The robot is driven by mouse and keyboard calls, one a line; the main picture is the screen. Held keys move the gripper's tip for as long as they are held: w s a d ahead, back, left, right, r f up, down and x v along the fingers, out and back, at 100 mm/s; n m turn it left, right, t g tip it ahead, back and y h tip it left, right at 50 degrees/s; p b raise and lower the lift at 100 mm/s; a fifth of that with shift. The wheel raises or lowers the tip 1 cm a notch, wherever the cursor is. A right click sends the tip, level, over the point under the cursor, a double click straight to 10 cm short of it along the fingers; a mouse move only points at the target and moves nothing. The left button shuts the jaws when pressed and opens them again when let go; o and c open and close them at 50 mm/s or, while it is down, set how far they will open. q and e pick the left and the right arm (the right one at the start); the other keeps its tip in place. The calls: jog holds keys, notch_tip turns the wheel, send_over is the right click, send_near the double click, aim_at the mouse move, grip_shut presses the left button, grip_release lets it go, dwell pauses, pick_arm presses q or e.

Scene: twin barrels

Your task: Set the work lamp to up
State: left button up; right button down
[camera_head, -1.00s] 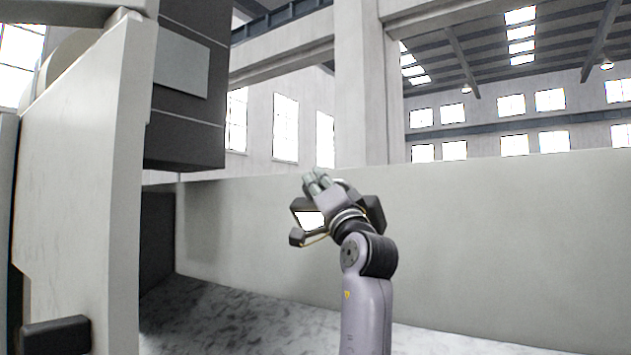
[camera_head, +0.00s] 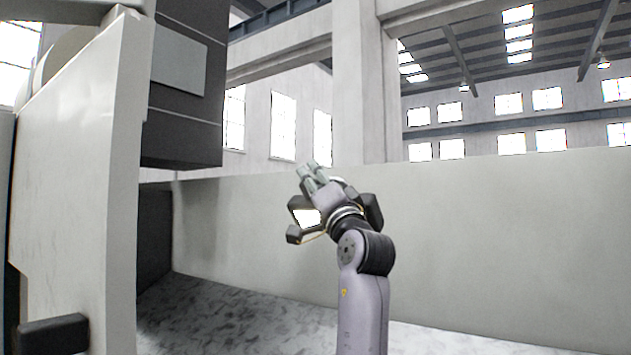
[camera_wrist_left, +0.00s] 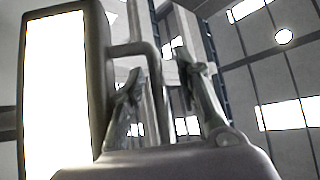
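The work lamp appears to be the dark-framed block with a bright white face (camera_head: 307,217), just below my left gripper (camera_head: 309,170) in the head view. In the left wrist view the lamp's lit face (camera_wrist_left: 55,90) is large at the left. A bent dark bar (camera_wrist_left: 152,75) comes off the frame and runs down between the fingers of my left gripper (camera_wrist_left: 158,62). The fingers stand apart and point upward; I cannot tell whether they touch the bar. The lamp's mount is hidden behind my wrist. My right gripper is out of view.
A pale upright panel (camera_head: 75,180) and a dark overhead block (camera_head: 187,90) stand close at the left. A black block (camera_head: 52,334) juts out at the lower left. A long low grey wall (camera_head: 500,245) runs behind my arm. Space right of my arm looks clear.

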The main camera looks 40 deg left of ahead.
pick_arm(q)
jog(key=v, duration=1.2)
dwell(0.3)
